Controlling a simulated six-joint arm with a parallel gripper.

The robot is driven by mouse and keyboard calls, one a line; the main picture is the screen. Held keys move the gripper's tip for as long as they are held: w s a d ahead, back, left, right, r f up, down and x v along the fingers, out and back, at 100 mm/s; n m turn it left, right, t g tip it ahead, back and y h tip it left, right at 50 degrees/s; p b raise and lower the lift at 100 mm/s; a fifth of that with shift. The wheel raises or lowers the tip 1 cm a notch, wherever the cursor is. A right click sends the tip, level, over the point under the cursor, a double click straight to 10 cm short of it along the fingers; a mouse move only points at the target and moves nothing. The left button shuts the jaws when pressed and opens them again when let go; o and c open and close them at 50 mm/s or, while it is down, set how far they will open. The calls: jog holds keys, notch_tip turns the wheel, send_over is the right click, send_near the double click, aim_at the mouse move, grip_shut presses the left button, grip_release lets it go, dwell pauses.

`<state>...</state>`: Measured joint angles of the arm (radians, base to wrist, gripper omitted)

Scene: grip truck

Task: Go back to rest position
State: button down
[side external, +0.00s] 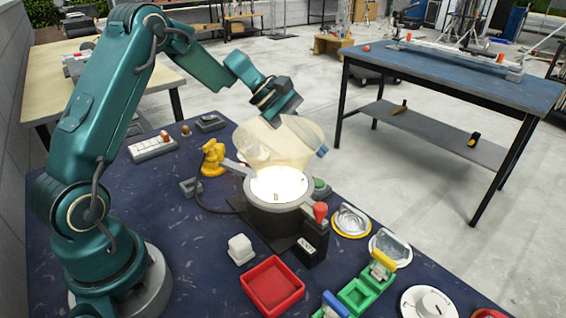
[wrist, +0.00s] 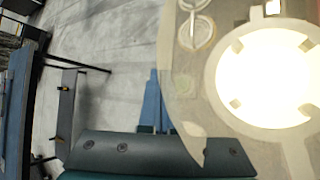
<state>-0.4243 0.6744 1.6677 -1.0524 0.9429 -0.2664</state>
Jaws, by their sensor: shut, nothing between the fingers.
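My gripper (side external: 284,104) is shut and empty, at the end of my bent arm over the far side of the work table. It hangs just above a pale translucent cover (side external: 268,145), which stands tilted over a round, brightly lit grey pot (side external: 262,222). I cannot tell in the side view whether the gripper touches the cover. In the wrist view, the glowing round opening (wrist: 272,75) fills the right side, seen partly through the cover. A dark teal part of my gripper's body lies along the bottom of that view.
A second blue-topped table (side external: 450,80) stands behind, across open floor.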

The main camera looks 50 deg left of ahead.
dwell(0.5)
jog(key=s+d+r+m+y, duration=0.1)
jog(key=s+d+r+m, duration=0.7)
jog(key=r, duration=0.4)
jog(key=s+a+f+m+y, duration=0.2)
jog(key=s+f+m+y, duration=0.1)
jog(key=s, duration=0.5)
jog(key=s+a+f+m+y, duration=0.2)
jog(key=s+m, duration=0.3)
jog(key=s, duration=0.4)
jog(key=shift+a+f+y, duration=0.15)
jog(key=shift+f+y, duration=0.35)
jog(key=shift+y, duration=0.2)
dwell(2.7)
